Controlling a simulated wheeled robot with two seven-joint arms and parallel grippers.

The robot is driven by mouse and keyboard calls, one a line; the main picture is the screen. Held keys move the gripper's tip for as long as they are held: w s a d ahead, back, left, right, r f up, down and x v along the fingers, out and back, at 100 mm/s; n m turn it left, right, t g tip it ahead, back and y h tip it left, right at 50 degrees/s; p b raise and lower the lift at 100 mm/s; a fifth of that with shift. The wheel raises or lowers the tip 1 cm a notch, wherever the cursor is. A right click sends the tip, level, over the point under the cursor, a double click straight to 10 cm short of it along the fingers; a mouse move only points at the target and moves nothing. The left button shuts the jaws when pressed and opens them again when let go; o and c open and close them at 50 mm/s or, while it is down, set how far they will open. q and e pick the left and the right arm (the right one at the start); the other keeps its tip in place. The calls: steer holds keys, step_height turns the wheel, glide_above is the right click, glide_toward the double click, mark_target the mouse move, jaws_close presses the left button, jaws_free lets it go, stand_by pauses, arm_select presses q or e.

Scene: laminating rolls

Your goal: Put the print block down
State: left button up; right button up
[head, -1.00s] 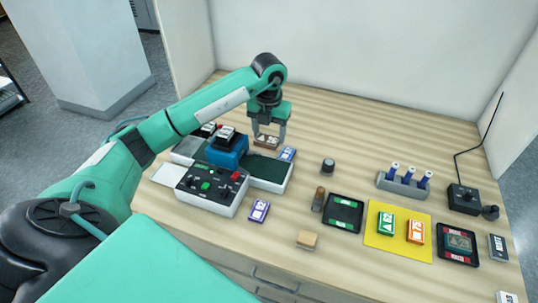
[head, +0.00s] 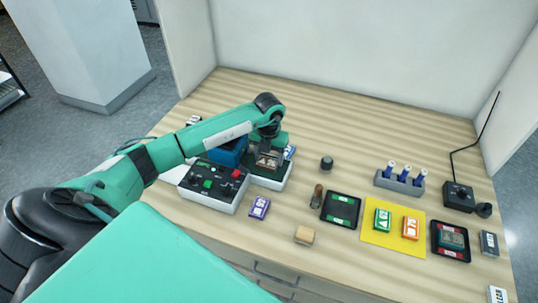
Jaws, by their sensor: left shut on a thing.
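My left gripper (head: 268,159) is shut on a brownish print block with a pale face, and the fingers hide part of it. It holds the block low over the dark right-hand bed of the machine. I cannot tell whether the block touches the bed. The machine has a black control panel (head: 212,184) with a red knob and green buttons, and a blue roller unit (head: 229,152) behind the panel, partly hidden by my arm. My right gripper is not in view.
A purple-and-white block (head: 260,207) lies just in front of the machine. The table's back middle is clear.

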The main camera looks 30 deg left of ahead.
mark_target(269, 159)
arm_select(q)
steer(key=shift+f, duration=0.15)
steer(key=o, duration=1)
steer(key=shift+c, duration=0.2)
steer(key=shift+r, duration=0.3)
steer(key=shift+r+b, duration=0.25)
steer(key=shift+b, duration=0.05)
step_height(269, 159, up, 11)
steer(key=b, duration=0.3)
steer(key=shift+r+b, duration=0.2)
steer(key=shift+b, duration=0.2)
